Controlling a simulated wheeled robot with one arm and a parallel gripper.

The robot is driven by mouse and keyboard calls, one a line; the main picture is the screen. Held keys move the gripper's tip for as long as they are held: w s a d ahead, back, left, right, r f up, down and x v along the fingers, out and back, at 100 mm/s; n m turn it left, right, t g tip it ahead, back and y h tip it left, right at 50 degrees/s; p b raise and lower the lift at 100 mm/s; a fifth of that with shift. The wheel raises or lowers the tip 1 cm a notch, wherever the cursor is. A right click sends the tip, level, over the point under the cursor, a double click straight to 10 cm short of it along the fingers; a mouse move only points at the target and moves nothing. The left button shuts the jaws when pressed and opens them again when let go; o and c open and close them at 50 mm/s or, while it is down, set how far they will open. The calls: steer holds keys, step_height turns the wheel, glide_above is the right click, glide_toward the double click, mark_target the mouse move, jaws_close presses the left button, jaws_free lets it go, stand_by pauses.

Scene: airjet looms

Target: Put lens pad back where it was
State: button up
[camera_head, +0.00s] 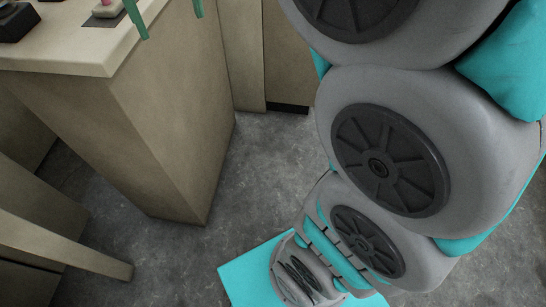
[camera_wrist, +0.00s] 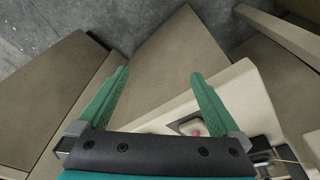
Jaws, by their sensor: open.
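A small pale block with a pink top (camera_head: 106,8) rests on a dark square mat (camera_head: 108,21) near the counter's edge; it may be the lens pad, but I cannot tell for sure. In the wrist view the block with the pink top (camera_wrist: 196,131) shows low, beside the base of the right finger, on the mat. My gripper (camera_head: 172,27) has green fingers, spread apart and empty, at the counter's right edge. In the wrist view my gripper (camera_wrist: 159,73) has nothing between its fingertips but the cabinet side and counter edge behind.
The pale counter top (camera_head: 60,55) sits on a beige cabinet (camera_head: 165,110). A black object (camera_head: 15,20) stands at its far left. A beige bar (camera_head: 60,245) crosses the lower left. Grey floor (camera_head: 120,245) lies open below. My own grey arm fills the right side.

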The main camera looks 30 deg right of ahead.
steer(key=s+d+f+g, duration=0.2)
steer(key=s+d+f, duration=0.1)
steer(key=s+f, duration=0.8)
steer(key=s+d+f+g, duration=0.2)
steer(key=s+d+f, duration=0.2)
steer(key=s+f, duration=0.7)
steer(key=shift+f+m, duration=0.4)
steer(key=shift+f, duration=0.35)
steer(key=shift+s, duration=0.1)
